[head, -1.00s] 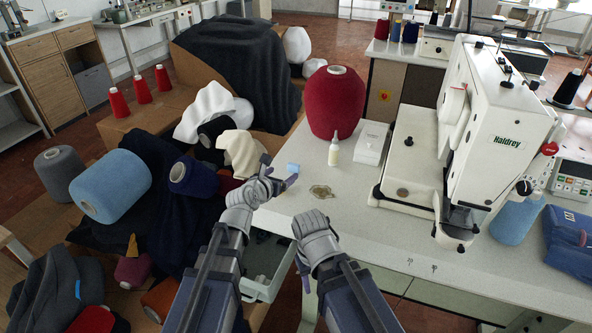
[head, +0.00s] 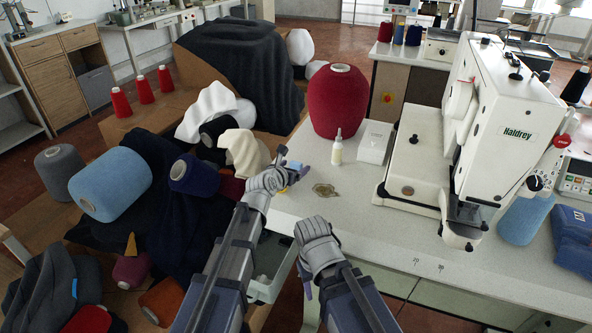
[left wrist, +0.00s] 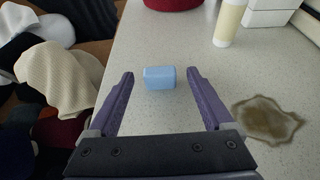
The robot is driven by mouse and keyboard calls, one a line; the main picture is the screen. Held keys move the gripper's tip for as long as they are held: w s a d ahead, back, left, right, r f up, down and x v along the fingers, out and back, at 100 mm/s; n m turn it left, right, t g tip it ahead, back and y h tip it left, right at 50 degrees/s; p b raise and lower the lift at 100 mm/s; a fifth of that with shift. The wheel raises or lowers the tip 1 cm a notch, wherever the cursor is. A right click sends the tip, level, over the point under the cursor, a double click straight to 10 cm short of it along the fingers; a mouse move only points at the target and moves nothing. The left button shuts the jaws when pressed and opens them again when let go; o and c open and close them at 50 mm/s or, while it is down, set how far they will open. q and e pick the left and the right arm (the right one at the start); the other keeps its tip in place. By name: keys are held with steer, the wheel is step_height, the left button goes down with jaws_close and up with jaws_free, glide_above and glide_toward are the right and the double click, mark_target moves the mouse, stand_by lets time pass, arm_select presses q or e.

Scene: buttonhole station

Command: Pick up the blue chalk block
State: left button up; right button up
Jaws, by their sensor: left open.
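The small light blue chalk block (left wrist: 159,78) lies on the speckled worktop (left wrist: 130,50), near its left edge. My left gripper (left wrist: 160,74) is open, with a purple finger on each side of the block and a visible gap to both. In the head view the left gripper (head: 292,162) is over the block, which it partly hides. My right gripper (head: 308,288) points down at the table's front edge; its fingers are mostly hidden and its opening does not show.
A brown stain (head: 326,190) lies right of the block. A small white bottle (head: 337,148), a red yarn cone (head: 337,102) and a white box (head: 374,143) stand behind. The sewing machine (head: 500,125) fills the right side. Cloth and yarn lie left of the table.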

arm_select(q)
jaws_close()
stand_by(0.7)
